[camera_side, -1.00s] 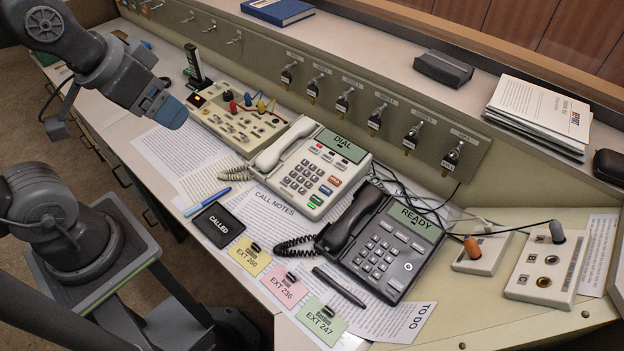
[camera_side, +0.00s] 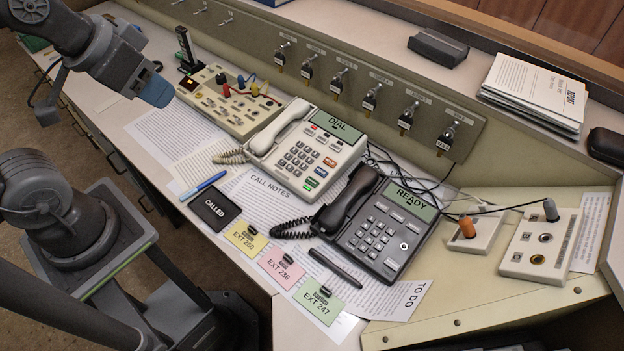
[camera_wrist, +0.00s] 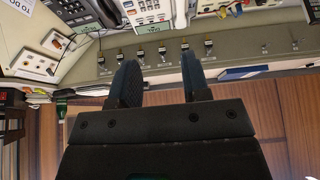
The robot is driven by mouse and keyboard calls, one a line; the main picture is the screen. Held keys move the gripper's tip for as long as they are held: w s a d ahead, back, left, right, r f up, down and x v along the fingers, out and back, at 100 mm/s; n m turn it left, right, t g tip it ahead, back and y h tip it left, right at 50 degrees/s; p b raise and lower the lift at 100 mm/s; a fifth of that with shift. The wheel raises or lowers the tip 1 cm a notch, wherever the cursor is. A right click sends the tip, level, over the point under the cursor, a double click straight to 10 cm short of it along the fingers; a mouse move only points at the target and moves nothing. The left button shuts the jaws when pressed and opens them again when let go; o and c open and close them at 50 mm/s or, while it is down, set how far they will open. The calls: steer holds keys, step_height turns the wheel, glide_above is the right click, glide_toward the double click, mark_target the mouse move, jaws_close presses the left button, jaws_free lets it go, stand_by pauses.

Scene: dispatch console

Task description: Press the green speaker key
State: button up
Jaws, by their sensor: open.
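The cream desk phone (camera_side: 308,152) with a DIAL screen stands mid-desk in the side view. Its green key (camera_side: 312,183) is the lowest of three coloured keys, below a blue one and an orange one; I cannot read its label. My gripper (camera_side: 156,91) is in the air at upper left, well apart from the phone. In the wrist view my gripper (camera_wrist: 160,76) has two dark fingers spread apart with nothing between them. The cream phone (camera_wrist: 150,14) shows upside down at the top edge there, and the green key cannot be made out.
A dark phone (camera_side: 376,228) marked READY stands right of the cream phone. A cream box (camera_side: 230,100) with coloured plugs lies on its left. A row of toggle switches (camera_side: 338,80) lines the panel behind. Papers, a blue pen (camera_side: 203,185) and a CALLED pad (camera_side: 215,209) lie in front.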

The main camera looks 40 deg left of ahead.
jaws_close()
stand_by(1.2)
